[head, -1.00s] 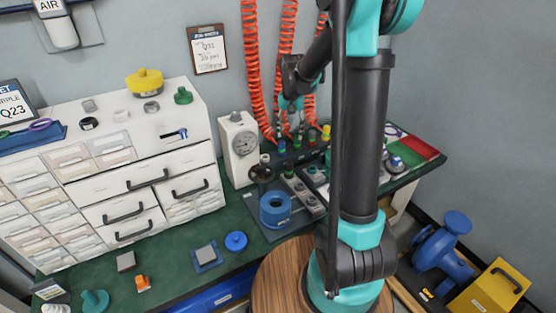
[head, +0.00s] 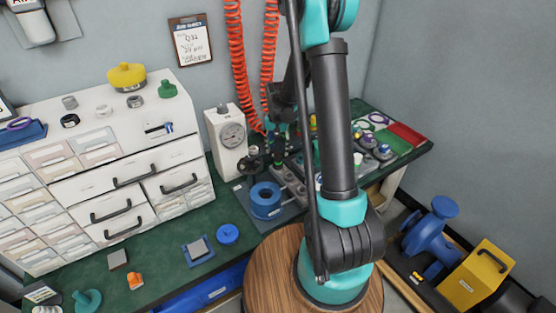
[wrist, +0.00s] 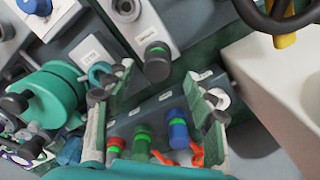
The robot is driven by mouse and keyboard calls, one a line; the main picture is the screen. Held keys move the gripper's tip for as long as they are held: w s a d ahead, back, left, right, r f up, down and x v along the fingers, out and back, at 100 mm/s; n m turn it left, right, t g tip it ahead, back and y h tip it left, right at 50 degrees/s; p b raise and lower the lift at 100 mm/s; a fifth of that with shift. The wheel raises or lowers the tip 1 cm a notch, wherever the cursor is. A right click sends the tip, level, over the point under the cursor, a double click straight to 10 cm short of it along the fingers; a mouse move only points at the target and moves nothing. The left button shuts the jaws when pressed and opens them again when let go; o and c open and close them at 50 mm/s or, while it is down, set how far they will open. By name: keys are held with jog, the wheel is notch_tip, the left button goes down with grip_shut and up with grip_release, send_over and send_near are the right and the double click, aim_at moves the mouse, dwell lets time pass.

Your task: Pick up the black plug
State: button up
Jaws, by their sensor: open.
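In the head view my gripper (head: 277,130) is small and partly hidden, low over the bench near the gauge. I cannot make out the black plug in the head view.
A teal round part (wrist: 55,95) is at left. A white gauge box (head: 230,138) with a black handwheel and a blue ring (head: 266,200) stand on the green bench.

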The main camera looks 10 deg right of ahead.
aim_at(278, 154)
jog(key=shift+s+d+f, duration=0.1)
jog(key=shift+f, duration=1.05)
jog(key=shift+s+d+f, duration=0.1)
jog(key=shift+f, duration=1)
jog(key=shift+c, duration=0.6)
grip_shut()
